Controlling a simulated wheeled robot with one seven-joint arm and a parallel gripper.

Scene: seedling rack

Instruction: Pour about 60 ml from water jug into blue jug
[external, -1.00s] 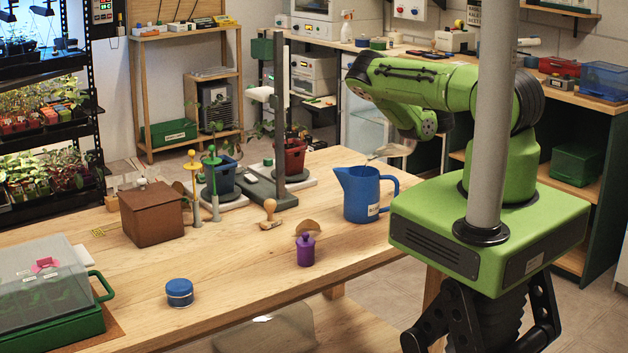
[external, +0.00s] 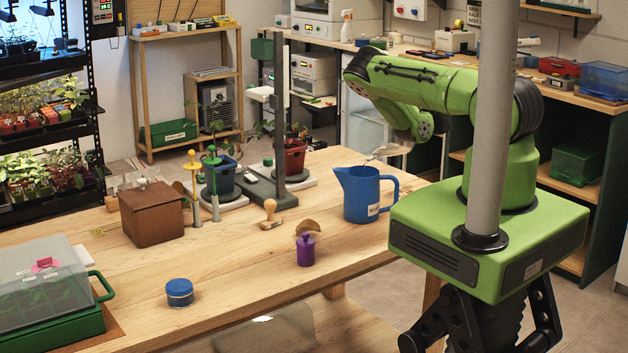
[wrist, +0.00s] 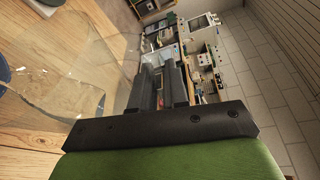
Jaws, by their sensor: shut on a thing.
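The blue jug (external: 362,196) stands upright on the wooden table near its right end, with its handle to the right. The water jug is clear; a small part of it (external: 381,152) shows just above the blue jug's rim in the external view. In the wrist view the clear water jug (wrist: 65,85) is large at the left and tilted. My gripper (wrist: 168,72) is shut on the water jug, though the grip itself is hard to make out. In the external view my arm hides most of it. I cannot tell whether water is flowing.
On the table are a purple bottle (external: 306,250), a blue round tin (external: 179,292), a wooden stamp (external: 270,215), a brown box (external: 152,214) and potted seedlings on a stand. A clear-lidded green tray (external: 50,330) is at the front left.

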